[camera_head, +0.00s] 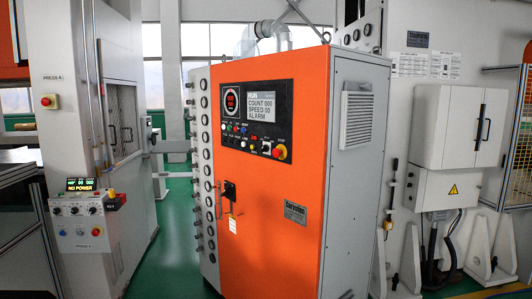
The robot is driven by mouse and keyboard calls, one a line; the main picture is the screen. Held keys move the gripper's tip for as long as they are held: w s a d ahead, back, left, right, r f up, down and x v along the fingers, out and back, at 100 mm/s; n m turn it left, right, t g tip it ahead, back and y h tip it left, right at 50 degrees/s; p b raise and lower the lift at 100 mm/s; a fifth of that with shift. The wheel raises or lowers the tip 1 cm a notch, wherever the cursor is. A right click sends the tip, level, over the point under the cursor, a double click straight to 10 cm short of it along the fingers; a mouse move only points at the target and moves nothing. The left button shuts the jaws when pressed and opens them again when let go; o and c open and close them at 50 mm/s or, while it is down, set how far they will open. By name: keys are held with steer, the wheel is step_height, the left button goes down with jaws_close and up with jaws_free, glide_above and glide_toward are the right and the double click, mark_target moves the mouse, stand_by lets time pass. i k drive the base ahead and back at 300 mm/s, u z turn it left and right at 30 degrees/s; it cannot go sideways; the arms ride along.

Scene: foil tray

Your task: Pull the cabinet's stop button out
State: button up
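The orange cabinet (275,215) stands in the middle of the camera_head view, its front turned toward me and its grey right side showing. A dark control panel (233,150) is on its upper front. The red stop button (281,152) is on a yellow base at the panel's lower right corner. I cannot tell from here whether it is pressed in or out. The panel's screen (263,108) reads RUN, COUNT 000, SPEED 00 and ALARM. A black handle (230,191) is below the panel. My gripper does not show.
Other red buttons are on the PRESS A pillar (49,101) and on the left console (82,212), whose display reads NO POWER. A white wall box (462,128) and machine are at right. Green floor (178,245) is open between the press and the cabinet.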

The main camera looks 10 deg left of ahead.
mark_target(276, 152)
steer(key=u, duration=0.2)
steer(key=i, duration=0.75)
steer(key=u, duration=0.6)
steer(key=i, duration=0.65)
steer(key=u, duration=0.75)
steer(key=i, duration=0.55)
steer(key=u, duration=0.75)
steer(key=i, duration=0.5)
steer(key=u, duration=0.3)
